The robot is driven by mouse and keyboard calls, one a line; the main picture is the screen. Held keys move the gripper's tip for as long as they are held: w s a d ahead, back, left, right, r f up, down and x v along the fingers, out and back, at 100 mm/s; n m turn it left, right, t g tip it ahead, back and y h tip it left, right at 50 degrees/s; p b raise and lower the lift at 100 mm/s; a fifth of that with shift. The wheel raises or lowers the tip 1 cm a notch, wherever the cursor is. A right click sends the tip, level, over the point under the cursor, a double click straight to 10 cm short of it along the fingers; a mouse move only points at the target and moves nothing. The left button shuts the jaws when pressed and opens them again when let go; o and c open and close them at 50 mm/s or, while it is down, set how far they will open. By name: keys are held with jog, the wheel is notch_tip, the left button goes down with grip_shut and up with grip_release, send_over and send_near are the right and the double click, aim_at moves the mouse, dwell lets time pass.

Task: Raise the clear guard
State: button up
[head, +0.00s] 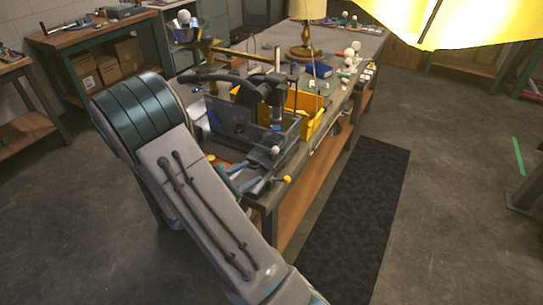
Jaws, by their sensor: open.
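A small machine stands on the near end of the workbench (337,95). The clear guard (283,142) looks like the see-through panel low on its front right. It appears lowered, but its edges are hard to make out. My arm's large grey link rises from the bottom and bends at the upper left. Dark parts over the machine appear to be my gripper (264,93), above the guard and seemingly apart from it. The fingertips blend into the dark machine, and I see nothing held.
A yellow bin (304,103) stands right behind the machine. A lamp with a brass base (305,52), a blue box (319,69) and several white balls are farther back. Ball-ended handles (275,150) stick out in front. A black mat (356,215) lies on the open floor at right.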

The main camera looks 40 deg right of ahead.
aim_at(273, 152)
jog(key=w+d, duration=0.1)
jog(key=d, duration=0.3)
jog(key=w+d+f+n+t+p, duration=0.1)
jog(key=w+d, duration=0.1)
jog(key=d, duration=0.2)
jog(key=w+d+f+n+t+p, duration=0.1)
jog(key=w+d, duration=0.1)
jog(key=d, duration=0.3)
jog(key=shift+h, duration=0.3)
